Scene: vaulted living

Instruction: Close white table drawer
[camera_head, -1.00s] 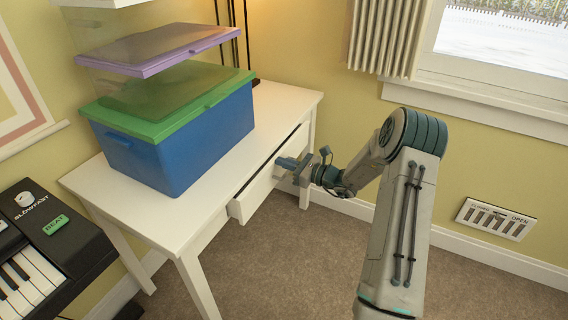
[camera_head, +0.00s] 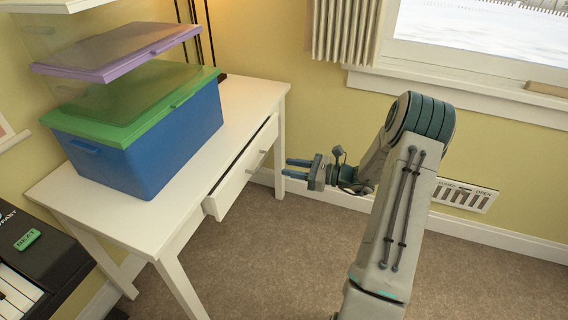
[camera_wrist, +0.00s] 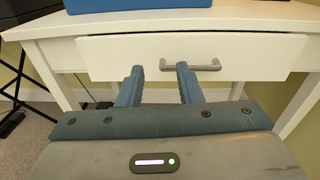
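The white table (camera_head: 255,95) stands against the wall at left in the head view. Its white drawer (camera_head: 240,170) is slightly open, with a dark gap behind its front. The drawer front (camera_wrist: 245,48) also fills the upper part of the wrist view, with a grey bar handle (camera_wrist: 206,67) on it. My gripper (camera_head: 287,168) is open and empty, just right of the drawer front and apart from it.
A blue bin (camera_head: 150,150) with a green lid stands on the table, with a purple-lidded clear bin (camera_head: 125,50) above it. A black keyboard (camera_head: 35,255) is at lower left. Carpet (camera_head: 260,260) is clear in front of the table. A window is at upper right.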

